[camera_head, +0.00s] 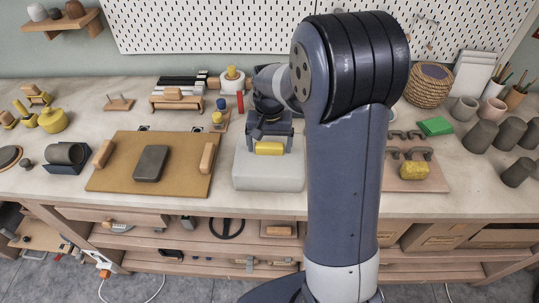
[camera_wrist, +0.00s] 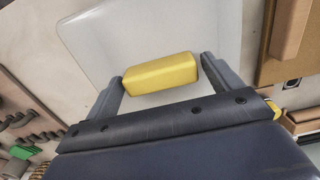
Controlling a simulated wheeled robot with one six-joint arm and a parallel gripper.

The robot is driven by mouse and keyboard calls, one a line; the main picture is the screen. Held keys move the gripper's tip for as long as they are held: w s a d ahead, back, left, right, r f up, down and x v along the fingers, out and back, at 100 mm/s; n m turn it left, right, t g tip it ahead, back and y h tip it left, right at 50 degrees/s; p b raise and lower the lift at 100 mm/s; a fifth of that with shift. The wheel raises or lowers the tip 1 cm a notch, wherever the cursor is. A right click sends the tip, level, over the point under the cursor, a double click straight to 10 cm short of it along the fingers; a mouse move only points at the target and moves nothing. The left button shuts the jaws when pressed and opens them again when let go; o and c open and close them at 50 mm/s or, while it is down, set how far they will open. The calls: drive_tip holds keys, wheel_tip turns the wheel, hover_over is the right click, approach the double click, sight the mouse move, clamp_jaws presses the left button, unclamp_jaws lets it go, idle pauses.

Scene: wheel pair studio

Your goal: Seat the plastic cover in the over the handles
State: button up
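A pale grey, box-like piece (camera_head: 268,176), apparently the plastic cover, is on the bench at the middle front. A yellow bar (camera_head: 270,148) is on its top. In the wrist view the pale cover (camera_wrist: 170,25) lies behind the yellow bar (camera_wrist: 160,71). My gripper (camera_wrist: 162,70) is over it, fingers wide apart, one near each end of the bar. The gap looks slim, and I see no clear contact. In the head view my gripper (camera_head: 270,140) partly hides the cover's rear. Dark handles (camera_head: 408,153) stand on a pinkish board (camera_head: 432,182) at right, partly hidden by my arm.
A tan board (camera_head: 125,177) with a dark block (camera_head: 151,163) and two wooden blocks lies left of the cover. A yellow lump (camera_head: 414,171) is on the pinkish board, with a green block (camera_head: 435,126) behind it. Bench space before the cover is narrow.

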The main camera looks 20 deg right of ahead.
drive_tip(key=c, duration=1.1)
wheel_tip(320, 180, up, 10)
drive_tip(key=shift+r+b, duration=0.1)
drive_tip(key=shift+b, duration=0.4)
